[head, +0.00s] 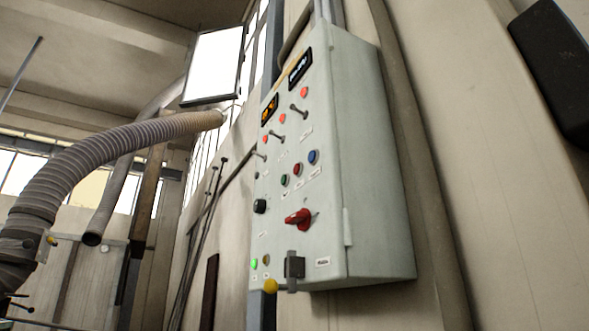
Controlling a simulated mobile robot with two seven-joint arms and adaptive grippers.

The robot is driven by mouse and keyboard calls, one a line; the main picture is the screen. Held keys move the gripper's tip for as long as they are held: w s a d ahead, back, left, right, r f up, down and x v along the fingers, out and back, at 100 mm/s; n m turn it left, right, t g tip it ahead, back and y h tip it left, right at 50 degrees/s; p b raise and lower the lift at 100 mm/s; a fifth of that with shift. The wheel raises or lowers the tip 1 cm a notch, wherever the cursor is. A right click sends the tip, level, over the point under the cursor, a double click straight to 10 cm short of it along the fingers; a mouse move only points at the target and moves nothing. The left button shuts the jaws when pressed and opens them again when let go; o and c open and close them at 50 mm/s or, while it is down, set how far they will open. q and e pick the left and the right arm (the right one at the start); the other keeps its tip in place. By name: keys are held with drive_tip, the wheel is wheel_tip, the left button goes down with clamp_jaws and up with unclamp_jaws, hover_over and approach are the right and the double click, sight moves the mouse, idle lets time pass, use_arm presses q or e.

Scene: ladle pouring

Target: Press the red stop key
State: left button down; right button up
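A pale grey-green control cabinet (375,190) hangs on the wall, its front face turned to the left. In a slanting row on its front are a green key (284,181), a red key (297,168) and a blue key (313,157). The red key sits between the other two, and nothing covers it. The labels are too small to read. A larger red rotary knob (298,217) is lower on the same face. Neither of my grippers is in view.
Small levers, red lamps and two displays (300,67) fill the upper panel. A yellow ball knob (271,286) sits at its lower edge. A thick ribbed hose (110,150) crosses at left. A dark rounded block (555,65) shows at top right.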

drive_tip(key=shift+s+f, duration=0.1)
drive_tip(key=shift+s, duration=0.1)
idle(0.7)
